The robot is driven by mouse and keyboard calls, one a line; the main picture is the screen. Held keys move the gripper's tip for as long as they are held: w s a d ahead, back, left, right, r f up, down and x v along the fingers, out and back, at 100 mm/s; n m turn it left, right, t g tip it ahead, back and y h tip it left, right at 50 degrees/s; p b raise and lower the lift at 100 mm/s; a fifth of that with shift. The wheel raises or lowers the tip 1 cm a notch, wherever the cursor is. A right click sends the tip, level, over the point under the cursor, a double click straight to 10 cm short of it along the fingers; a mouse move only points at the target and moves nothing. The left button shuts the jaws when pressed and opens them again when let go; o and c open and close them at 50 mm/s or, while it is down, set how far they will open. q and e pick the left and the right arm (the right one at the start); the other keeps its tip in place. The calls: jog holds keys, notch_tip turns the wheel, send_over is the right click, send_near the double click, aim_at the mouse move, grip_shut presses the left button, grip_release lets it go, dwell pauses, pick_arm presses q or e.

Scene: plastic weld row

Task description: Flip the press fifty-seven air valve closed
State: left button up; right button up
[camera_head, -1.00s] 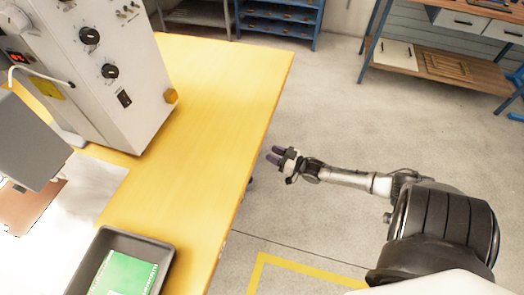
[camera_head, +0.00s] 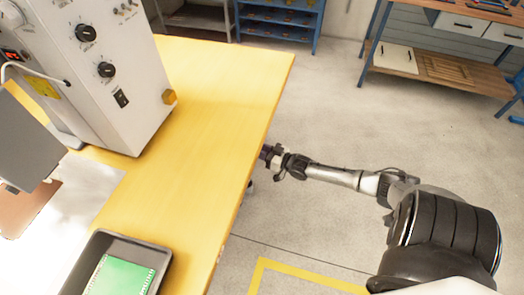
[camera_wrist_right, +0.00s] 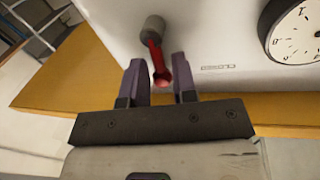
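The air valve (camera_wrist_right: 152,30) shows in the right wrist view as a grey round stub on a white panel with a red lever (camera_wrist_right: 157,62) hanging down from it. My right gripper (camera_wrist_right: 159,60) is open, with one dark finger on each side of the lever. Gaps seem to remain between the fingers and the lever. In the head view my right gripper (camera_head: 267,152) is at the right edge of the yellow table, its fingertips partly hidden by that edge. The valve is not visible in the head view. My left gripper is not in view.
A gauge dial (camera_wrist_right: 297,32) sits right of the valve on the panel. The yellow table (camera_head: 215,110) carries a white control box (camera_head: 105,75) and a dark tray (camera_head: 158,262) with a green item. Open floor lies to the right.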

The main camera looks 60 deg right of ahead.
grip_shut()
jog(key=shift+a+n+p, duration=0.25)
jog(key=shift+n+p, duration=0.65)
jog(key=shift+p, duration=0.05)
jog(key=shift+o, duration=1.4)
grip_release()
